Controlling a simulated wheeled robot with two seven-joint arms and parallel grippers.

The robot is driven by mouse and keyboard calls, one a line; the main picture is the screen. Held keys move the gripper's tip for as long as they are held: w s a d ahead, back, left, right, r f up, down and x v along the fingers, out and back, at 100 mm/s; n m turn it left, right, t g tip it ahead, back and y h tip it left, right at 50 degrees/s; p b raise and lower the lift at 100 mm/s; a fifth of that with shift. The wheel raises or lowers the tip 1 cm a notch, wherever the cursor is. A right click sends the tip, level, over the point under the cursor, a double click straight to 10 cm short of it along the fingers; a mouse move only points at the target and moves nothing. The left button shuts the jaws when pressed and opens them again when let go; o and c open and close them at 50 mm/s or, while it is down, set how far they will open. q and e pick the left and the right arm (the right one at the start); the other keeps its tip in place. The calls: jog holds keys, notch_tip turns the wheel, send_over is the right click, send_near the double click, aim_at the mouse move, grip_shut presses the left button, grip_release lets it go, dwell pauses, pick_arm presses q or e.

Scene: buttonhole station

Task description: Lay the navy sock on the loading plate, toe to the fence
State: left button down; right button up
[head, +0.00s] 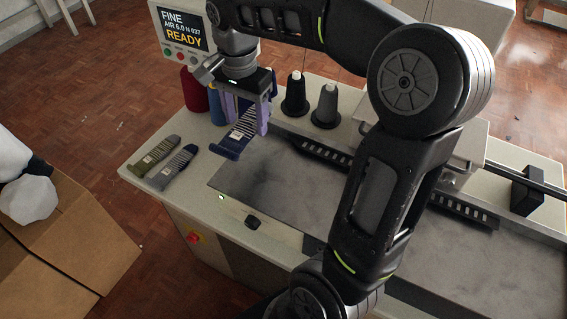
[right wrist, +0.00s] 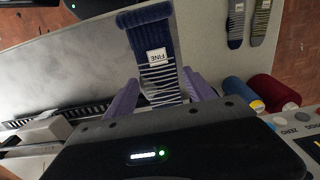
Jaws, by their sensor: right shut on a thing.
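The navy sock (head: 240,131) has thin white stripes, a ribbed cuff and a white label reading FINE; it also shows in the right wrist view (right wrist: 160,72). My right gripper (head: 245,120), with lavender fingers, is shut on the sock. The cuff end sticks out toward the front of the table; the other end is hidden by the gripper. The sock is by the far left end of the grey loading plate (head: 275,185); I cannot tell whether it touches. A dark slotted strip (head: 318,152), perhaps the fence, runs along the plate's back edge. My left gripper is not in view.
An olive sock (head: 155,153) and a grey sock (head: 174,167) lie on the table left of the plate. Red (head: 194,92) and blue thread cones and two dark-based spools (head: 326,105) stand behind. A display (head: 184,30) reads READY. My arm covers the plate's middle.

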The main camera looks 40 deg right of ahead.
jog(key=shift+s+d, duration=0.1)
jog(key=shift+s, duration=0.7)
jog(key=shift+w+f, duration=0.1)
jog(key=shift+w, duration=0.05)
jog(key=shift+f, duration=0.2)
send_over(255, 161)
notch_tip(255, 161, down, 6)
jog(key=shift+r, duration=0.1)
jog(key=shift+f+p, duration=0.45)
jog(key=shift+f, duration=1.45)
jog(key=shift+f, duration=0.2)
jog(key=o, duration=1.3)
